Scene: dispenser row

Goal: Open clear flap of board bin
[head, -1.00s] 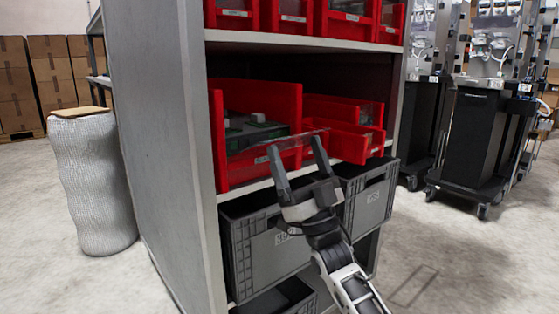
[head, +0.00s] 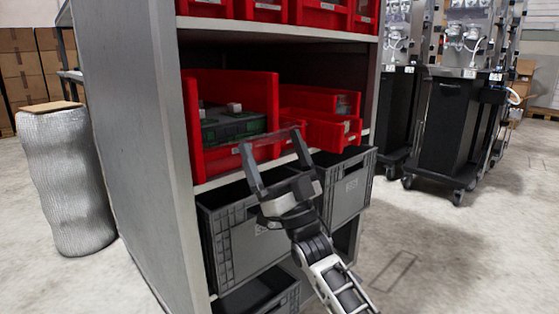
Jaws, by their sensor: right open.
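The board bin (head: 262,90) is a red open-front bin on the middle shelf, with green circuit boards (head: 232,124) inside. Its clear flap (head: 272,138) is hard to make out; a thin transparent edge shows at the bin's front, around my right fingertips. My right gripper (head: 270,139) is open, its two fingers pointing up in front of the bin's lower front, with nothing visible held between them. I cannot tell whether the fingers touch the flap. My left gripper is not in view.
More red bins (head: 318,118) stand to the right and on the shelf above. Grey crates (head: 240,232) sit below, close behind my right gripper. The rack's grey side panel (head: 130,130) is at left. Wheeled black machines (head: 455,125) stand at right; floor between is clear.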

